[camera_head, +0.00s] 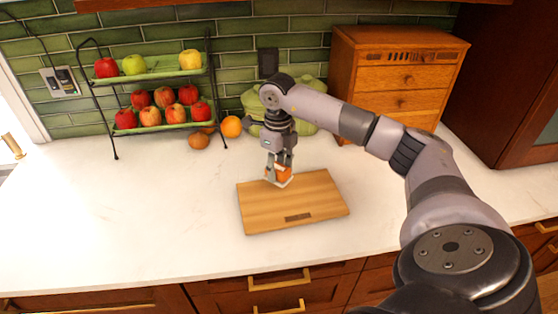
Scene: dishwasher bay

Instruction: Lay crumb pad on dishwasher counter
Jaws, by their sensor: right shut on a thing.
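My right gripper (279,164) points down over the back edge of a wooden board, near its left half. It is shut on a small orange and white pad (283,173), which I take to be the crumb pad. The fingers partly hide the pad. I cannot tell whether the pad touches the board or hangs just above it. The white dishwasher counter (130,215) spreads around the board. My left gripper is not in view.
The wooden board (310,200) lies mid-counter. A two-tier rack of apples (150,117) stands at the back left, with an orange (231,127) beside it. A green lidded pot (299,117) and wooden drawer box (395,75) stand behind. The left counter is clear.

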